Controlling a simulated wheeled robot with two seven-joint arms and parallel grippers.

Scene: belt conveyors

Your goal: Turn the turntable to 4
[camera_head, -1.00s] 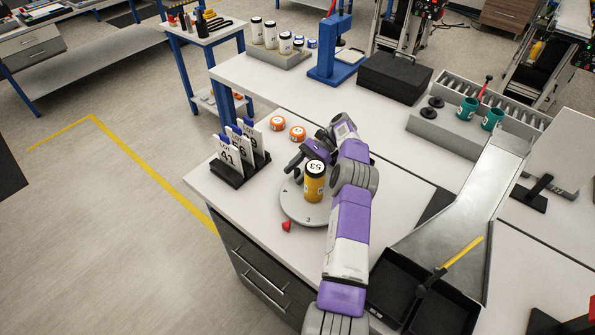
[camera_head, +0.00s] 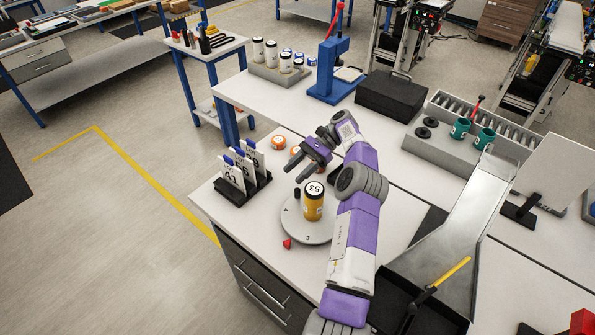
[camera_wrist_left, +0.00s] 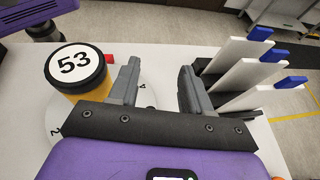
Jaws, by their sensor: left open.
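The turntable (camera_head: 302,231) is a round grey disc near the front edge of the white bench. A 3 shows on its front rim, near a red pointer (camera_head: 287,243) on the bench. A yellow can (camera_head: 313,206) with a black lid marked 53 stands upright on it. A short black peg (camera_head: 297,193) rises from its far left rim. My left gripper (camera_head: 294,172) is open and empty above and behind the peg, apart from it. In the left wrist view the can (camera_wrist_left: 75,68) is left of the open fingers (camera_wrist_left: 160,78). My right gripper is out of view.
A black rack with LOT cards (camera_head: 240,190) stands left of the turntable. Orange-topped pieces (camera_head: 278,142) lie behind the gripper. Black trays (camera_head: 400,295) and a metal chute (camera_head: 455,235) are at the right.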

